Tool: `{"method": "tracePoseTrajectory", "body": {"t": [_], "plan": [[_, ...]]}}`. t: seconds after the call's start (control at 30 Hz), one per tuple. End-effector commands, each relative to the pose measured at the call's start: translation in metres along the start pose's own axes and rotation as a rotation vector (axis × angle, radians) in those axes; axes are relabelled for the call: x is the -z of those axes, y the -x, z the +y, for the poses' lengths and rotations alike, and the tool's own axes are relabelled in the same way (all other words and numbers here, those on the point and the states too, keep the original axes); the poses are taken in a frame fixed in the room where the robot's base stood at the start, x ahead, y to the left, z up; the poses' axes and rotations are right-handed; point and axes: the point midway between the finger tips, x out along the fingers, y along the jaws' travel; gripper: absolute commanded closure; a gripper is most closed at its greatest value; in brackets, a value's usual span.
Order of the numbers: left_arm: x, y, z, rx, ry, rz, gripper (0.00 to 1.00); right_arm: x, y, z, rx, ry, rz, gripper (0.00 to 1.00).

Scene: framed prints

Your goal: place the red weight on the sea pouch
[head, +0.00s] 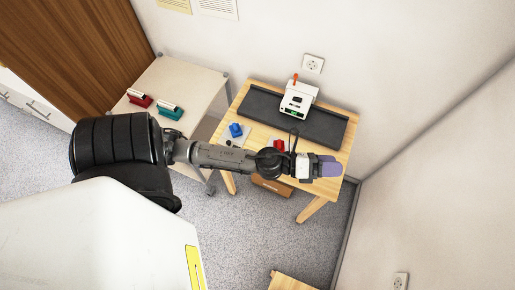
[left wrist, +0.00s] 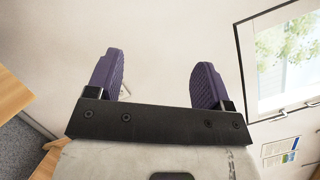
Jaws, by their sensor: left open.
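A small red block (head: 279,145), which looks like the red weight, sits on the wooden table (head: 245,97), partly hidden behind my left arm. I cannot make out a sea pouch; something small and dark lies near the blue block, too small to tell. My left gripper (head: 328,167) has purple fingers and reaches over the table's front right part, to the right of the red block. In the left wrist view, the left gripper (left wrist: 156,80) has its fingers wide apart with nothing between them. My right gripper is not in view.
A blue block (head: 236,130) stands on the table's left part. A white device (head: 297,100) stands at the dark mat (head: 328,123) along the back. A pale cart (head: 190,82) at left holds a red item (head: 139,99) and a teal item (head: 170,112). Walls close the back and right.

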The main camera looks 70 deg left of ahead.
Motion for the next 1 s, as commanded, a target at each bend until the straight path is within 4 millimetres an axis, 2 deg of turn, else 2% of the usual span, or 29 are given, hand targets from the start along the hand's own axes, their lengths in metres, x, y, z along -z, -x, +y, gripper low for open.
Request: {"method": "tracePoseTrajectory", "body": {"t": [0.03, 0.1, 0.17, 0.3, 0.43, 0.6, 0.7, 0.83, 1.0], "plan": [[-0.006, 0.008, 0.005, -0.086, 0.199, -0.109, 0.26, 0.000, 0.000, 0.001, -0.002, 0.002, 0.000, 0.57], [-0.012, 0.024, 0.020, -0.219, 0.474, -0.255, 0.26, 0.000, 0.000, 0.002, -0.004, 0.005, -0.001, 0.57], [-0.010, 0.042, 0.034, -0.341, 0.702, -0.374, 0.26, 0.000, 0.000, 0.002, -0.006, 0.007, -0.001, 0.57], [0.018, 0.091, 0.060, -0.638, 1.173, -0.616, 0.26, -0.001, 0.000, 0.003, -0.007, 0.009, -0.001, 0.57], [0.056, 0.136, 0.065, -0.906, 1.494, -0.786, 0.26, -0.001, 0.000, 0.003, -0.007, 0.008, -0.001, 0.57], [0.097, 0.178, 0.052, -1.183, 1.735, -0.922, 0.26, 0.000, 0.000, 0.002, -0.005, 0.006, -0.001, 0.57], [0.110, 0.192, 0.044, -1.286, 1.804, -0.964, 0.26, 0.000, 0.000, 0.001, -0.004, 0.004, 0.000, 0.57], [0.118, 0.201, 0.038, -1.352, 1.841, -0.988, 0.26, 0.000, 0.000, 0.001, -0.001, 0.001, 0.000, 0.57], [0.119, 0.203, 0.037, -1.365, 1.847, -0.993, 0.26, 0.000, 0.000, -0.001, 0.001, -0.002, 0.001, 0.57]]}}
